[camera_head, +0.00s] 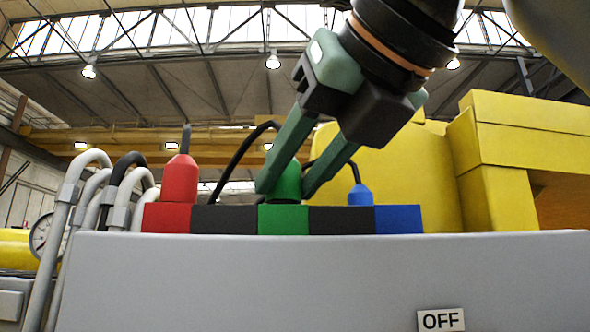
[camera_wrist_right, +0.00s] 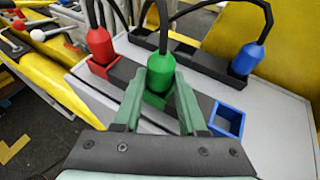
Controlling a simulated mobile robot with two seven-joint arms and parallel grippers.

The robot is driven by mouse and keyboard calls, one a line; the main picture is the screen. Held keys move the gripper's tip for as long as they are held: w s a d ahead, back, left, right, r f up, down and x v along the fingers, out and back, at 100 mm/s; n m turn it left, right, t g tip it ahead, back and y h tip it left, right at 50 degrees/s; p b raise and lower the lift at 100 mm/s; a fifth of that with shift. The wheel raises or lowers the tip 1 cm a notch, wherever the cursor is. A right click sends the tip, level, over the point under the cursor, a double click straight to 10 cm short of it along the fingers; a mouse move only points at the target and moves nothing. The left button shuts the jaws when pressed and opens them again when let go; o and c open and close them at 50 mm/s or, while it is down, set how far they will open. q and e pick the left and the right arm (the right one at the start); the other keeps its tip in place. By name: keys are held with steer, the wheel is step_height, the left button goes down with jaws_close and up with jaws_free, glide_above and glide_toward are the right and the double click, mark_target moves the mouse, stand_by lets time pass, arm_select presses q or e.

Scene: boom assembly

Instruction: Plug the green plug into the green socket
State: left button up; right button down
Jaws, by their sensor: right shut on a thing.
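The green plug (camera_head: 289,183) stands upright at the green socket (camera_head: 283,220), its lower end hidden by the socket's front wall. In the right wrist view the green plug (camera_wrist_right: 161,70) sits within the rim of the green socket (camera_wrist_right: 154,101); how deep it sits I cannot tell. My right gripper (camera_head: 286,188) comes down from the upper right and is shut on the green plug, one finger on each side. The fingers (camera_wrist_right: 158,95) also flank it in the right wrist view. A black cable runs from the plug. My left gripper is not in view.
A red plug (camera_head: 180,180) stands in the red socket (camera_head: 166,218) on the left. A blue plug (camera_wrist_right: 247,58) stands in the back row; the front blue socket (camera_wrist_right: 228,120) is empty. Grey pipes (camera_head: 65,200) rise at left, and yellow machinery (camera_head: 500,170) stands at right.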

steer(key=shift+c, duration=1.9)
jaws_free()
steer(key=v, duration=1.2)
steer(key=shift+s+d, duration=0.2)
